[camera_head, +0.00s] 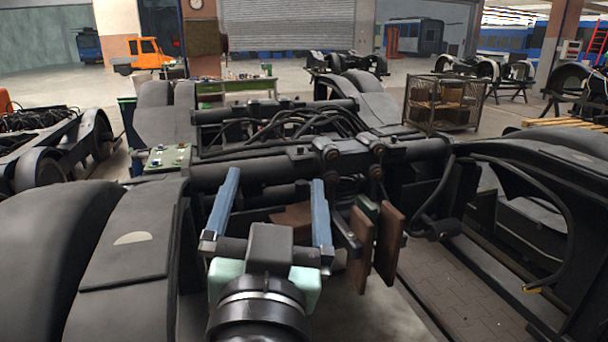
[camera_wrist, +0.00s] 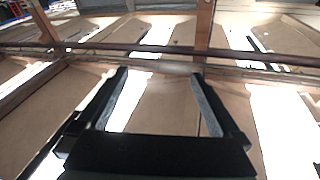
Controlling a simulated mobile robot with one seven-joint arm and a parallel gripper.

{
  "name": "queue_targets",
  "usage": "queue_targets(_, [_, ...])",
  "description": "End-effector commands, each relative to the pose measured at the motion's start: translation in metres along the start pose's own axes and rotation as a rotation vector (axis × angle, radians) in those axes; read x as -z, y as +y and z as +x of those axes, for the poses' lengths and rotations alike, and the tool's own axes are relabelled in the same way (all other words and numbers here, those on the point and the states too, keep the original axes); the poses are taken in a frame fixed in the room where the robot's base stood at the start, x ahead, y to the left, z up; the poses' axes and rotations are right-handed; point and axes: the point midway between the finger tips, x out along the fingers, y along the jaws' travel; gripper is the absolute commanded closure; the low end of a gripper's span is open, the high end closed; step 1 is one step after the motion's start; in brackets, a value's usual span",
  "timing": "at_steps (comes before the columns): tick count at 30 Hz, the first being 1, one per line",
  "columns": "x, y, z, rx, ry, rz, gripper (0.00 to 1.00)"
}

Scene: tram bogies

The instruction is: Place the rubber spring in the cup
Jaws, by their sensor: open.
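My gripper (camera_head: 276,178) is open, with its two blue fingers spread wide and nothing between them. It stands over the near part of a dark bogie frame (camera_head: 240,175), in front of the cross beam. In the wrist view my gripper (camera_wrist: 159,73) is also open and empty, against the roof. I cannot make out a rubber spring or a cup for certain in either view. A pale green board (camera_head: 168,157) with small items lies on the bogie to the left of my gripper; the items are too small to identify.
Large dark wheel covers (camera_head: 50,250) flank the bogie on the left. Brown upright plates (camera_head: 375,245) and a curved black hose (camera_head: 560,225) are to the right of my gripper. A wire-sided cart (camera_head: 445,103) stands behind. The roof beams (camera_wrist: 205,25) fill the wrist view.

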Motion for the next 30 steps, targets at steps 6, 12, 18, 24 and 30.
queue_targets(6, [0.162,-0.003,-0.035,0.045,0.47,-0.131,0.0])
queue_targets(12, [0.205,-0.005,-0.058,0.046,0.616,-0.18,0.0])
queue_targets(18, [0.205,-0.005,-0.059,0.046,0.618,-0.181,0.0])
queue_targets(24, [0.2,-0.004,-0.059,0.047,0.615,-0.18,0.0])
queue_targets(30, [0.167,0.001,-0.065,0.047,0.614,-0.179,0.0])
